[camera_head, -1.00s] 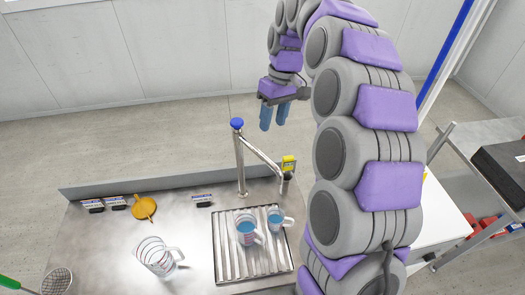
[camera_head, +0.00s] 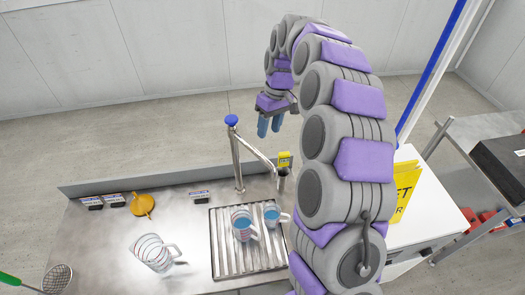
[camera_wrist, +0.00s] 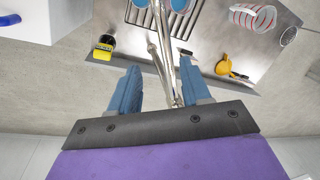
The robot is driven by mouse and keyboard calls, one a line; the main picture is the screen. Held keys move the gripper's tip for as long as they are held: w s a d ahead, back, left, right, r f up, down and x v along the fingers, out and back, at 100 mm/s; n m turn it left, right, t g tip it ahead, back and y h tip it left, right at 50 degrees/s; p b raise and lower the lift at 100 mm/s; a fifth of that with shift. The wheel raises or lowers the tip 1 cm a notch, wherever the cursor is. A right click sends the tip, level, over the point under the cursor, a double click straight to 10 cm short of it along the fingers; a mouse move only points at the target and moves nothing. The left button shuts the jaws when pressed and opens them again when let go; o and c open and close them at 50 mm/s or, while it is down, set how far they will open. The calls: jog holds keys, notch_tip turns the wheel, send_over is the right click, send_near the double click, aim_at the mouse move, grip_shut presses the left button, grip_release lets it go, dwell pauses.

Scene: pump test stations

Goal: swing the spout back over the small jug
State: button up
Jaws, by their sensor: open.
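The tap is a steel post with a blue knob (camera_head: 231,120). Its steel spout (camera_head: 259,155) slants right and ends near a yellow tag, behind the jugs. The small jug (camera_head: 271,215) and a bigger jug (camera_head: 241,227), both with blue liquid, stand on the ribbed drain grid (camera_head: 222,262). My gripper (camera_head: 269,126) is open and appears above and beyond the spout in the head view. In the wrist view, my blue fingers (camera_wrist: 160,65) are spread, with the steel tap pipes (camera_wrist: 165,60) showing between them. I cannot tell whether either finger touches the pipe.
A clear empty jug (camera_head: 154,252), an orange funnel (camera_head: 142,204) and a strainer (camera_head: 57,279) are on the steel counter to the left. Small labels stand along the back edge. A yellow sign (camera_head: 405,190) is on the white table at right. The counter's raised back edge (camera_head: 120,184) lies behind the tap.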

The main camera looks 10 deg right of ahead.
aim_at(261, 154)
jog(key=x, duration=0.3)
jog(key=a+x, duration=0.1)
jog(key=x, duration=0.5)
jog(key=shift+a+f, duration=0.15)
jog(key=shift+a, duration=0.3)
jog(key=shift+d+f, duration=0.15)
jog(key=shift+d, duration=0.75)
jog(key=shift+a, duration=0.75)
jog(key=c, duration=0.7)
jog(key=shift+c, duration=0.7)
jog(key=shift+d, duration=0.3)
grip_shut()
